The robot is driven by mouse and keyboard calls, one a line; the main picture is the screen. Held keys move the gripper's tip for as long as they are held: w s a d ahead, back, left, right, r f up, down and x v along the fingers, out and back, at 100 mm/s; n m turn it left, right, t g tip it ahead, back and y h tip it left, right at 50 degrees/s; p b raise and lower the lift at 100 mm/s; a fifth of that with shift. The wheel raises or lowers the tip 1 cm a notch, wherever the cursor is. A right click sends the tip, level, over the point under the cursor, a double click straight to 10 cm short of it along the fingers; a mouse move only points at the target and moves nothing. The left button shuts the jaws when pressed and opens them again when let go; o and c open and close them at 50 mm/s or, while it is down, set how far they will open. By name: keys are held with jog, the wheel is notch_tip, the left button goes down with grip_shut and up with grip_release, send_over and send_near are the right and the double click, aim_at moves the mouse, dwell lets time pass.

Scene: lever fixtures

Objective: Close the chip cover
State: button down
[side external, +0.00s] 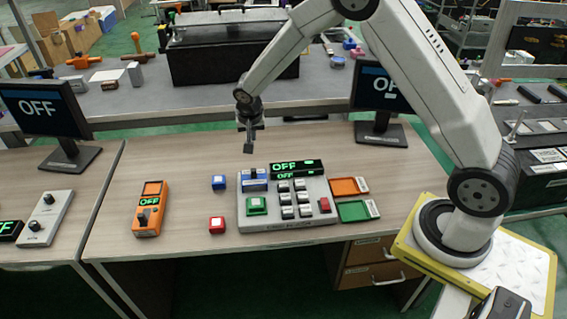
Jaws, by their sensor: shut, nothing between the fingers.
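A grey console (290,222) stands on the wooden desk, with a blue part (253,184), a green part (257,205), several white-topped switches (286,198) and a red one (324,205). Its display (297,168) reads OFF in green. Which part is the chip cover I cannot tell; an open or shut cover is too small to make out. My gripper (248,150) points down above and behind the console's left end, apart from it. It is shut and empty.
An orange device (151,209) is farther left. Monitors (42,110) (383,92) stand at both sides.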

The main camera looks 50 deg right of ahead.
aim_at(254, 177)
jog(key=shift+w+d+f, duration=0.2)
jog(key=shift+w+f, duration=0.15)
jog(key=shift+w, duration=0.15)
jog(key=shift+x, duration=4.4)
jog(key=shift+f, duration=0.6)
jog(key=shift+s+a, duration=1.3)
